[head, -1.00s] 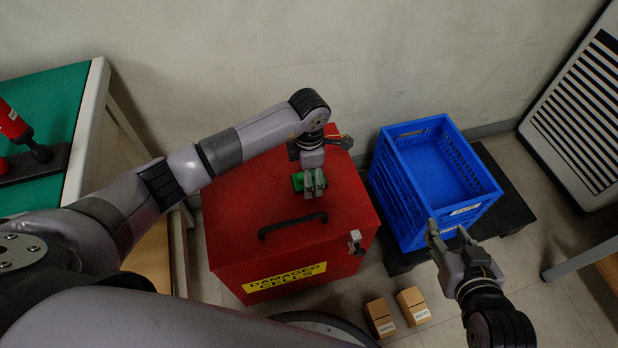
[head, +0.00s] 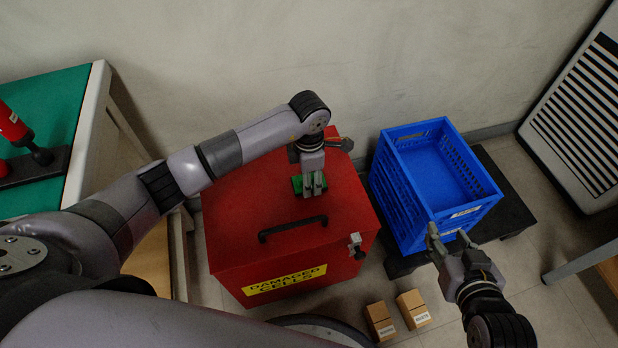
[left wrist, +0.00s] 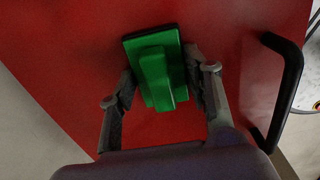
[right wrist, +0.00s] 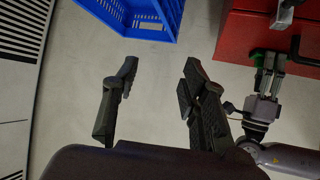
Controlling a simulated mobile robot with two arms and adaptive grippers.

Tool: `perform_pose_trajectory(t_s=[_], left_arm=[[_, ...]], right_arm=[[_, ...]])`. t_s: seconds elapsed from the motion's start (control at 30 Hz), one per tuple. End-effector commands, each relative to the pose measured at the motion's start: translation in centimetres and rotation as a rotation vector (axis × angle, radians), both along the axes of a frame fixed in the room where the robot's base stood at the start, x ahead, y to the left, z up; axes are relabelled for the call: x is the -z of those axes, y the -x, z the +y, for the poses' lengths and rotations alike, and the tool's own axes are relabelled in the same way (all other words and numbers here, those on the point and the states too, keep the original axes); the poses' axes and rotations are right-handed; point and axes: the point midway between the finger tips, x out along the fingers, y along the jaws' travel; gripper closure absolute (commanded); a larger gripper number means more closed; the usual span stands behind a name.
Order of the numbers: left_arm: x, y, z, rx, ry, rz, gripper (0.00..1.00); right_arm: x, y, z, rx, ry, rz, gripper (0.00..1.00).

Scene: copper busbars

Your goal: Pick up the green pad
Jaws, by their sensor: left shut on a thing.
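The green pad (left wrist: 158,72) is a flat green block with a raised grip on top, seen in the left wrist view on the red box lid. In the head view the green pad (head: 297,185) is mostly hidden by my left gripper (head: 314,190). In the left wrist view my left gripper (left wrist: 162,90) has a finger on each side of the pad and is shut on it. The pad appears to rest on the lid; I cannot tell any gap. My right gripper (head: 452,240) is open and empty near the blue crate, and also shows in the right wrist view (right wrist: 158,85).
The red box (head: 240,215) has a black handle (head: 292,228) in front of the pad and a "DAMAGED CELLS" label. A blue crate (head: 400,205) stands on a dark pallet to the right. Small cartons (head: 380,318) lie on the floor. A green-topped table (head: 55,100) is at left.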

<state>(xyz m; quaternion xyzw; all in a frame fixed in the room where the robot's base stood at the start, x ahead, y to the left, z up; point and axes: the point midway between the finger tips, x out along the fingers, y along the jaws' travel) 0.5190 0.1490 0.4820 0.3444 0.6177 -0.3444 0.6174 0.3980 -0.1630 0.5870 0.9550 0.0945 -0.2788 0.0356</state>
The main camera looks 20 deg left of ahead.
Motion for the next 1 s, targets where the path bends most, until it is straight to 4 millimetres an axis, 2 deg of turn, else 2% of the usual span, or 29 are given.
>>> perform_pose_trajectory(t_s=[0.1,0.27,0.37,0.5,0.63,0.73,0.8,1.0], left_arm=[[-0.7,-0.1,0.0,0.0,0.0,-0.002,0.8],[-2.7,-0.1,0.0,0.001,-0.001,-0.003,0.8],[-5.0,-0.2,0.0,0.002,-0.001,-0.005,0.8],[-8.9,-0.2,0.1,0.001,-0.001,-0.007,0.8],[-12.2,-0.1,0.0,0.002,0.0,-0.004,0.8],[-15.0,-0.1,0.0,0.0,-0.001,-0.005,0.8],[-16.4,-0.1,0.0,0.001,0.0,-0.004,0.8],[-19.1,-0.1,0.0,0.0,-0.001,-0.002,0.8]], right_arm=[[0.3,0.4,-0.1,0.001,0.007,0.029,0.6],[1.8,2.3,-0.9,0.01,0.034,0.15,0.6],[3.1,4.3,-1.6,0.019,0.059,0.267,0.6],[4.9,8.3,-3.0,0.035,0.103,0.47,0.6],[5.9,12.0,-4.1,0.049,0.138,0.644,0.6],[5.7,12.9,-4.3,0.051,0.146,0.684,0.6],[5.5,12.8,-4.3,0.051,0.145,0.68,0.6],[5.1,12.8,-4.3,0.051,0.145,0.679,0.6]])
